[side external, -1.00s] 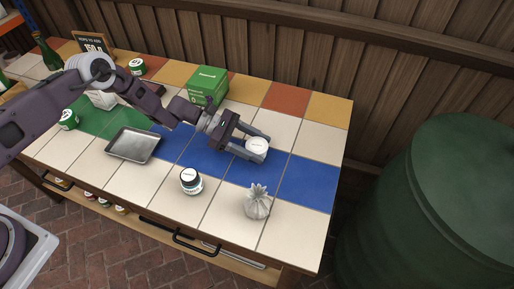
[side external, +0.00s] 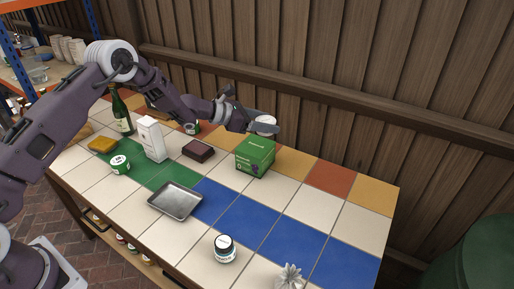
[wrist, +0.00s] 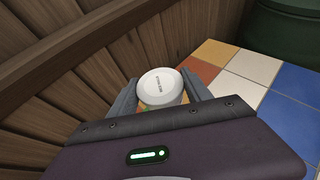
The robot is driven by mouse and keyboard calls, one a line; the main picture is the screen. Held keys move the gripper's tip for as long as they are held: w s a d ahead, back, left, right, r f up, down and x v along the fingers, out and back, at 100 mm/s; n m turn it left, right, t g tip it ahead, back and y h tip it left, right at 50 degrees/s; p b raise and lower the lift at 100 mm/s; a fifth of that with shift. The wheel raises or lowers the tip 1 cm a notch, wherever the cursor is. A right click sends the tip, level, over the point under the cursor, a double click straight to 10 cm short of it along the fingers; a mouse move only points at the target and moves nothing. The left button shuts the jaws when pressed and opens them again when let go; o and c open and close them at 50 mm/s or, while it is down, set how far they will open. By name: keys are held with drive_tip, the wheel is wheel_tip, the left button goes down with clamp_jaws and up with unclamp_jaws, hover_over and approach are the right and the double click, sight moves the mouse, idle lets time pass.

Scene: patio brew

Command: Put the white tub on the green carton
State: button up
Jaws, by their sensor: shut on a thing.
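The white tub (side external: 266,119) is held between the fingers of my gripper (side external: 262,126), up above the green carton. In the wrist view the tub's round white lid (wrist: 160,86) shows between the two grey fingers, with dark lettering on it. The green carton (side external: 255,157) stands upright on the tiled table, below the tub. The side view does not clearly show how wide the gap is between tub and carton.
A dark red box (side external: 198,150), a white carton (side external: 150,138) and a green bottle (side external: 122,113) stand to the left. A wooden wall (side external: 330,90) rises behind the table.

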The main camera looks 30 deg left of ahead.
sight(256, 145)
drive_tip(key=w+a+r+n+t+y, duration=0.1)
drive_tip(key=a+r+n, duration=0.1)
drive_tip(key=a, duration=0.2)
drive_tip(key=shift+t+y, duration=0.3)
drive_tip(key=f, duration=1)
drive_tip(key=shift+w+a, duration=0.25)
drive_tip(key=shift+w, duration=0.05)
drive_tip(key=shift+f, duration=0.15)
drive_tip(key=o, duration=1.3)
drive_tip(key=shift+o, duration=0.2)
